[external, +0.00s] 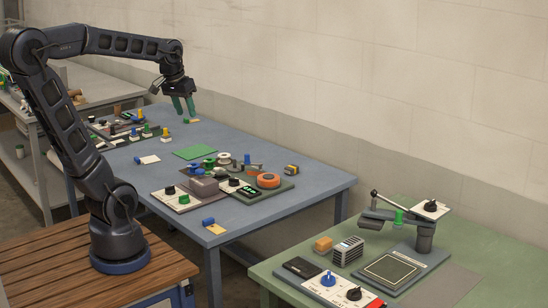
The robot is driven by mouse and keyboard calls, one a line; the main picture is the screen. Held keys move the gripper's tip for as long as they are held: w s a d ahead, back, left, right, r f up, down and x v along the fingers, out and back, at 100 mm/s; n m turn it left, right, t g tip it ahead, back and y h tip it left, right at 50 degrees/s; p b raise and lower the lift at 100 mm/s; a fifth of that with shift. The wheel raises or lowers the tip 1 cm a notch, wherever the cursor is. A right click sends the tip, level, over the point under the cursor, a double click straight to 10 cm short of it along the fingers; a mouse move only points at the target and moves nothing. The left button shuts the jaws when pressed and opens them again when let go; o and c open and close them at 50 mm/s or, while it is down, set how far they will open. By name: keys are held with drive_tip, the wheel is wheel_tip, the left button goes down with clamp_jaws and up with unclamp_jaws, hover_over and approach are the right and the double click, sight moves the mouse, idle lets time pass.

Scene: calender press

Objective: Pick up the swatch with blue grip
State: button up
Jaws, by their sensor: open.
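A small tan swatch (216,229) with a blue grip (208,221) lies at the near edge of the blue table. A white swatch (149,159) with a small dark blue grip lies farther back, near the table's left edge. Which of the two is the task's swatch I cannot tell. My gripper (184,107) has green fingers and points down, open and empty, over the far part of the blue table. A small yellowish piece (190,121) lies just below its fingertips; its grip looks green. My gripper is well away from the tan swatch and beyond the white one.
A cluster of panels, spools and an orange roll (268,180) fills the blue table's near half. A green sheet (194,152) lies mid-table. Small knobbed items stand at the far left. A green table (465,285) with a press (424,235) stands at right.

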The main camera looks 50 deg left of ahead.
drive_tip(key=w+a+f+n+g, duration=0.1)
drive_tip(key=w+a+n, duration=0.3)
drive_tip(key=w+a, duration=0.75)
drive_tip(key=n+g+h, duration=0.2)
drive_tip(key=n+g, duration=0.1)
drive_tip(key=n, duration=0.6)
hover_over(137, 158)
drive_tip(key=a, duration=0.1)
drive_tip(key=f, duration=2.8)
drive_tip(key=shift+s+a+f, duration=0.1)
drive_tip(key=shift+s+f, duration=0.1)
drive_tip(key=shift+f, duration=0.1)
drive_tip(key=shift+w+d+f, duration=0.1)
drive_tip(key=shift+d+f, duration=0.05)
drive_tip(key=shift+f, duration=0.8)
drive_tip(key=shift+w+d+f, duration=0.1)
drive_tip(key=shift+d+f, duration=0.05)
drive_tip(key=shift+f, duration=0.75)
drive_tip(key=shift+d+f, duration=0.15)
drive_tip(key=shift+f, duration=0.8)
clamp_jaws()
